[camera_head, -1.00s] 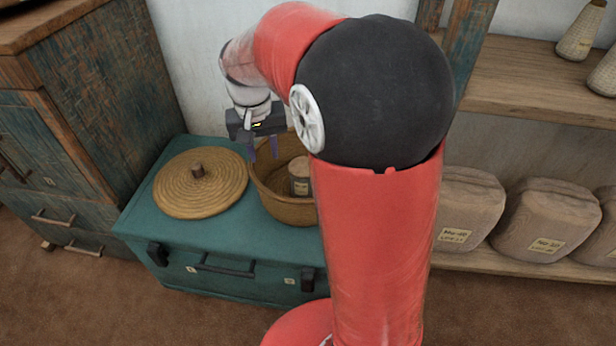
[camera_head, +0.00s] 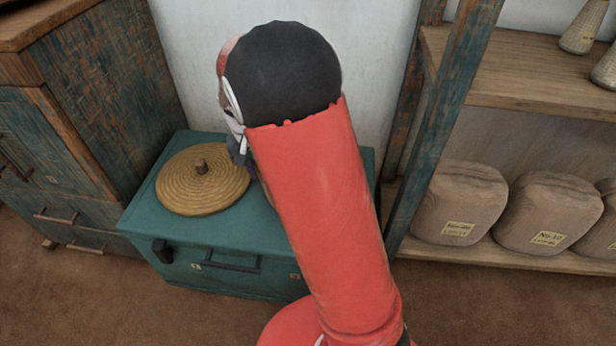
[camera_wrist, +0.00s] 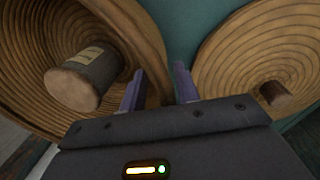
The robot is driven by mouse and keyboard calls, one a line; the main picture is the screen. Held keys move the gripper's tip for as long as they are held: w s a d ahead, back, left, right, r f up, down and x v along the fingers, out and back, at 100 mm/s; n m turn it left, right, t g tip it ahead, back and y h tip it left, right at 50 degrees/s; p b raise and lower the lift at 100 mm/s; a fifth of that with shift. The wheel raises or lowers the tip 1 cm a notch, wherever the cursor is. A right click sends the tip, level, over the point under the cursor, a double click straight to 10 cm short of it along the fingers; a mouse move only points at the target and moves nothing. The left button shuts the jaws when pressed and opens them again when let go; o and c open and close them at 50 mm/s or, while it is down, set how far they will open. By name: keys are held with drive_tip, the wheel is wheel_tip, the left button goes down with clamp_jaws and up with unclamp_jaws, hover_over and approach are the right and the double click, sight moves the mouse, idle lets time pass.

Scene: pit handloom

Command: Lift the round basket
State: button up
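The round basket (camera_wrist: 45,30) is woven and tan. In the wrist view it fills the left side, open at the top, with a labelled cylindrical container (camera_wrist: 85,80) inside. In the head view my arm hides the basket. My gripper (camera_wrist: 159,80) has its fingers apart. The left finger is over the basket's inside and the right finger is outside it, against the teal background. The basket's wall lies between them; I cannot tell whether either finger touches it.
A round coiled lid (camera_head: 203,180) with a knob lies left of the basket on the teal chest (camera_head: 150,215); it also shows in the wrist view (camera_wrist: 245,50). A dark wooden cabinet (camera_head: 95,100) stands left. A shelf post (camera_head: 440,130) and wrapped bundles (camera_head: 460,200) are right.

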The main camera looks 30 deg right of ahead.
drive_tip(key=shift+c, duration=0.4)
clamp_jaws()
drive_tip(key=shift+r, duration=0.15)
